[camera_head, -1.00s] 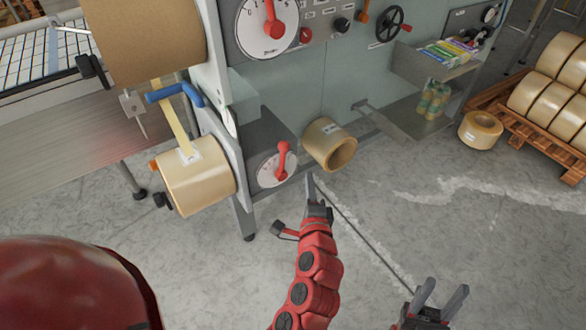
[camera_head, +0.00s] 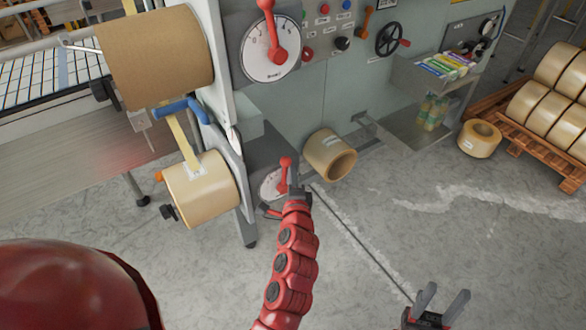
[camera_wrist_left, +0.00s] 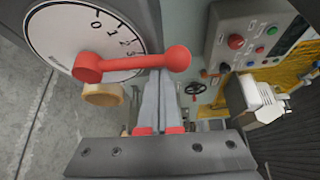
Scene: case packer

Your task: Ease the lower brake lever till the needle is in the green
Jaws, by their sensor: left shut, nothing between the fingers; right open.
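The lower brake lever (camera_head: 284,172) is red with a ball end and stands nearly upright on its white numbered dial (camera_head: 268,184). In the left wrist view the lever (camera_wrist_left: 130,63) crosses the dial face (camera_wrist_left: 75,30), its ball over my fingertips. My left gripper (camera_head: 294,188) is shut and empty, close beside the lever; I cannot tell if they touch. Its fingers also show in the left wrist view (camera_wrist_left: 160,85). My right gripper (camera_head: 442,300) is open and empty, low over the floor. A small round gauge (camera_head: 487,27) is on the machine; its needle and any green are too small to read.
The upper dial (camera_head: 262,60) has a similar red lever. A black handwheel (camera_head: 390,39) and shelf (camera_head: 425,72) are further right. The floor in front is clear.

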